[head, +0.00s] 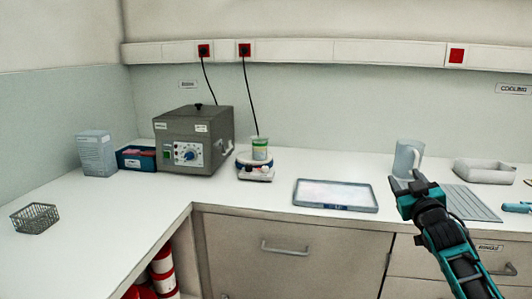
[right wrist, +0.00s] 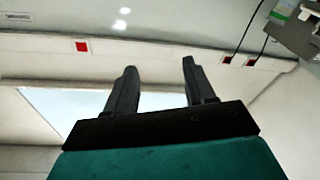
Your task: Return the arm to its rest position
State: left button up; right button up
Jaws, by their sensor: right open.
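My right gripper (head: 416,184) is raised over the front of the counter on the right, in front of a clear jug. In the right wrist view, its two dark fingers (right wrist: 156,88) stand apart with nothing between them. That view faces the wall and ceiling. My right arm comes in from the bottom right of the head view. My left gripper is not in view.
A jug (head: 408,157) stands behind my gripper, beside a ribbed mat (head: 472,203) and a white tray (head: 486,172). A flat tray (head: 336,195) lies left of it. A grey machine (head: 195,138), a small scale with a cup (head: 260,149), and a wire basket (head: 34,218) stand further left.

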jog(key=s+a+f+g+y, duration=0.1)
jog(key=s+a+f+g, duration=0.2)
jog(key=s+a+f, duration=0.55)
jog(key=s+a+f+g+y, duration=0.15)
jog(key=s+f, duration=0.45)
jog(key=f, duration=0.8)
jog(key=s+a+f+g, duration=0.1)
jog(key=s+a+f, duration=0.1)
jog(key=s, duration=0.5)
jog(key=s+a+f+g, duration=0.1)
jog(key=s+f, duration=0.3)
jog(key=s, duration=0.4)
jog(key=s+a+f+g, duration=0.2)
jog(key=s+a+f, duration=0.1)
jog(key=s, duration=0.5)
jog(key=shift+a+f+y, duration=0.35)
jog(key=shift+a+y, duration=0.05)
jog(key=shift+y, duration=0.05)
